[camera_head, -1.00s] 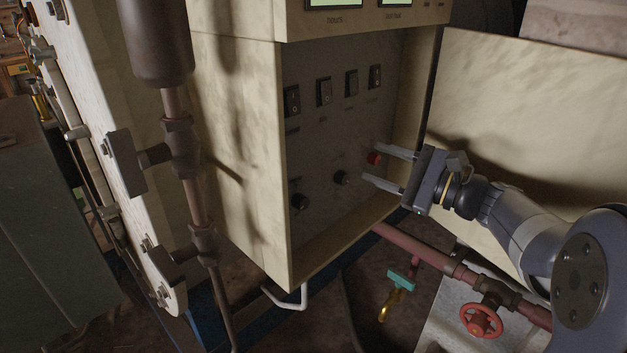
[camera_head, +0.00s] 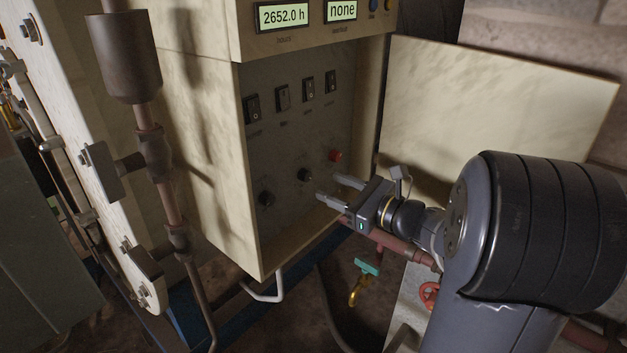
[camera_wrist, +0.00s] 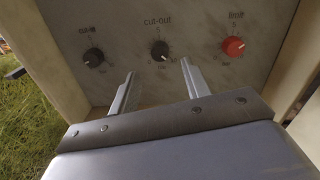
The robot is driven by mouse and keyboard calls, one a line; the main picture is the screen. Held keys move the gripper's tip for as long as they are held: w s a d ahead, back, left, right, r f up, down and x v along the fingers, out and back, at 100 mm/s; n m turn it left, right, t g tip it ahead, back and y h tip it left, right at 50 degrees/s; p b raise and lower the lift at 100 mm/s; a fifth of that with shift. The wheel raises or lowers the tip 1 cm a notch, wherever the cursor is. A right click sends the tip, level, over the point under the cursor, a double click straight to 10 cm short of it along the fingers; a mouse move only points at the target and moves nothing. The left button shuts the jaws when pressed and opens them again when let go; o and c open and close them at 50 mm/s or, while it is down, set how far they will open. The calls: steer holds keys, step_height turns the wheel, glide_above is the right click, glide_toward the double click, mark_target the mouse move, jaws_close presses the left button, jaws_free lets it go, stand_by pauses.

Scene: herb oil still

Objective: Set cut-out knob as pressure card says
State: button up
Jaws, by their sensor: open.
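The cut-out knob (camera_wrist: 160,50) is the middle, black knob of a row on the grey panel in the wrist view. It also shows in the head view (camera_head: 305,175). The black cut-in knob (camera_wrist: 94,57) is to its left and the red limit knob (camera_wrist: 233,46) to its right. My gripper (camera_wrist: 157,70) is open and empty. Its two fingers point at the panel, one on each side below the cut-out knob, and appear apart from it. In the head view my gripper (camera_head: 328,188) is just right of and below that knob. No pressure card is recognisable.
Several rocker switches (camera_head: 282,98) sit above the knobs. Displays above read "2652.0 h" (camera_head: 284,15) and "none" (camera_head: 342,10). The open cabinet door (camera_head: 480,110) stands to the right. A red pipe (camera_head: 395,245) runs below my gripper. A brown vertical pipe (camera_head: 155,160) stands left.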

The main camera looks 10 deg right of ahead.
mark_target(309, 178)
steer(key=shift+x, duration=2.75)
steer(key=shift+c, duration=0.3)
steer(key=c, duration=0.9)
steer(key=shift+c, duration=0.2)
steer(key=shift+b, duration=0.4)
